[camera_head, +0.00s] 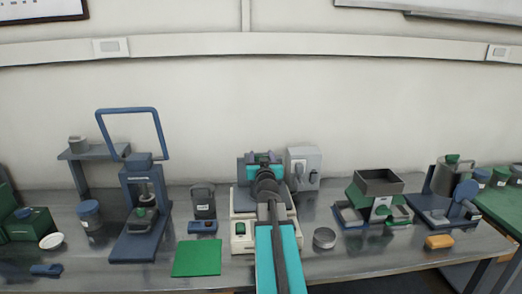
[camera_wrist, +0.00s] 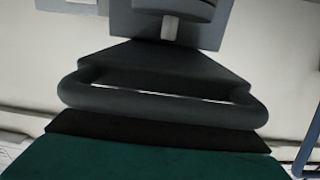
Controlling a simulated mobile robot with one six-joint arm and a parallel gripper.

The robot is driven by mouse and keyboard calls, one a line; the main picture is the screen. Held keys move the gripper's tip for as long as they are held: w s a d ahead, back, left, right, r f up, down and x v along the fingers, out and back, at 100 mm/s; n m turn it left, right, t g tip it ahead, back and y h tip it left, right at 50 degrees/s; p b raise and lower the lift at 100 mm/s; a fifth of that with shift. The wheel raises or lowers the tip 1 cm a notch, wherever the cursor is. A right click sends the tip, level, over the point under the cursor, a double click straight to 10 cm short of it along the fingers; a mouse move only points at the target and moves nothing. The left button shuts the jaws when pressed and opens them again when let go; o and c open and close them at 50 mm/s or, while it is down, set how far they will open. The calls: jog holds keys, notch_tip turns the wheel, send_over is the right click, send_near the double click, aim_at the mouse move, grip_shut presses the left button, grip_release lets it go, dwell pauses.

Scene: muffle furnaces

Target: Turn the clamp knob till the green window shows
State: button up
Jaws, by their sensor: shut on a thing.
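My gripper (camera_wrist: 170,30) reaches forward to a grey apparatus on a cream base (camera_head: 243,203) at the middle of the bench. In the wrist view its tips meet a rounded grey part, which I take for the clamp knob (camera_wrist: 174,8), in front of a grey plate (camera_wrist: 122,22). My gripper is shut on it, though the contact itself is hard to make out. In the head view my arm hides the knob and the gripper tips. I cannot make out a green window in either view.
A light grey box (camera_head: 303,165) stands close right of the apparatus. A dark grey holder (camera_head: 203,200) and a green mat (camera_head: 197,258) are to the left. A round metal tin (camera_head: 324,238) sits to the right. A blue press (camera_head: 141,215) stands further left.

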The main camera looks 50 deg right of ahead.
jog(key=shift+s+p, duration=0.2)
jog(key=shift+p, duration=0.9)
jog(key=o, duration=1)
jog(key=shift+o, duration=0.2)
jog(key=shift+s+a, duration=0.1)
jog(key=shift+a, duration=0.1)
jog(key=shift+v, duration=1.15)
jog(key=shift+s+a+b, duration=0.4)
jog(key=shift+a+b, duration=0.1)
jog(key=shift+b, duration=0.55)
jog(key=shift+b+v, duration=0.85)
jog(key=shift+b, duration=0.4)
jog(key=shift+d+f+b, duration=0.15)
jog(key=shift+b, duration=0.5)
